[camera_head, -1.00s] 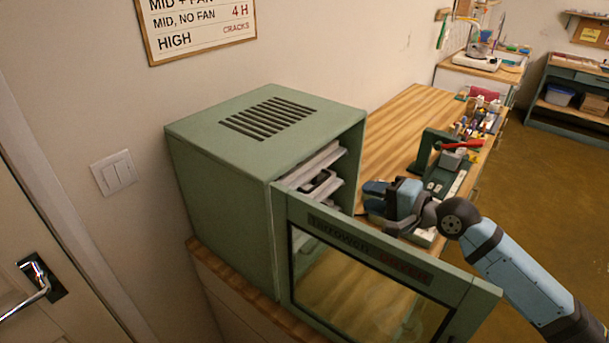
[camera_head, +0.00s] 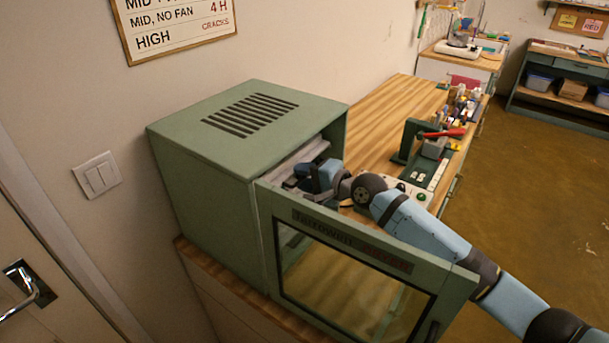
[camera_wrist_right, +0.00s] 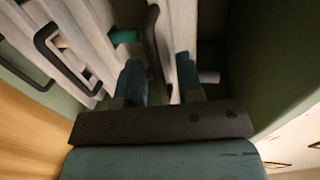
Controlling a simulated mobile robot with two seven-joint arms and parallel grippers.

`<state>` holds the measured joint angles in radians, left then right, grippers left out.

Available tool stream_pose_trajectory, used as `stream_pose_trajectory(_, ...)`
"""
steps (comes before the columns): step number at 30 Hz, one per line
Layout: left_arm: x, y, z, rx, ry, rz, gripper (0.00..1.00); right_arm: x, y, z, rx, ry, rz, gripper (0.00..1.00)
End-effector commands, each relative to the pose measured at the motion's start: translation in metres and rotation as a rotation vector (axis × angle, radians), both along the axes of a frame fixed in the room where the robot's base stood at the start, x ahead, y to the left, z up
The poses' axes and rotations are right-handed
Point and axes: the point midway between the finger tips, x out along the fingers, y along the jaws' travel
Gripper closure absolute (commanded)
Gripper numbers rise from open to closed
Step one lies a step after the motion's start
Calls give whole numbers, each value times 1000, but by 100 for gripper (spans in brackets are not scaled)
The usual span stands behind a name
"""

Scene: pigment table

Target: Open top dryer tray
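The green dryer (camera_head: 205,185) stands against the wall with its glass door (camera_head: 350,275) swung open toward me. Inside it are pale trays, and the edge of the uppermost tray (camera_head: 305,155) shows in the head view. My right gripper (camera_head: 308,178) is at the dryer's opening, in front of the trays. In the right wrist view my right gripper (camera_wrist_right: 160,85) has its blue fingers apart, with a dark tray handle (camera_wrist_right: 154,45) between them. The fingers do not appear closed on it. Another dark handle (camera_wrist_right: 45,45) shows on a tray at the left. My left gripper is not in view.
The open door stands close below my right forearm. A wooden counter (camera_head: 385,115) runs behind the dryer with a green press with a red lever (camera_head: 420,140) and several small items. A wall switch (camera_head: 97,175) and door handle (camera_head: 30,285) are at left.

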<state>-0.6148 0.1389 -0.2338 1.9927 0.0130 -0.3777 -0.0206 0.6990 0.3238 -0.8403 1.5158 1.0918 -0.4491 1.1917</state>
Motion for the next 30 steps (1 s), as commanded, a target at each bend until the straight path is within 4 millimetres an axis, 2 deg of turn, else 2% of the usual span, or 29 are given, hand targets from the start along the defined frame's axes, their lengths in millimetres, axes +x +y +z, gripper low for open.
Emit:
stream_pose_trajectory(8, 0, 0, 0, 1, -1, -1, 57, 1, 1, -1, 0, 0, -1, 66)
stream_pose_trajectory(9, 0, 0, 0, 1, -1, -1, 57, 1, 1, -1, 0, 0, -1, 71)
stream_pose_trajectory(13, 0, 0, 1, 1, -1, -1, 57, 1, 1, -1, 0, 0, -1, 100)
stream_pose_trajectory(23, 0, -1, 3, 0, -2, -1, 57, -1, -2, 0, 0, 1, -1, 100)
stream_pose_trajectory(30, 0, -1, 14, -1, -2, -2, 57, -21, -30, 0, -1, 2, -2, 100)
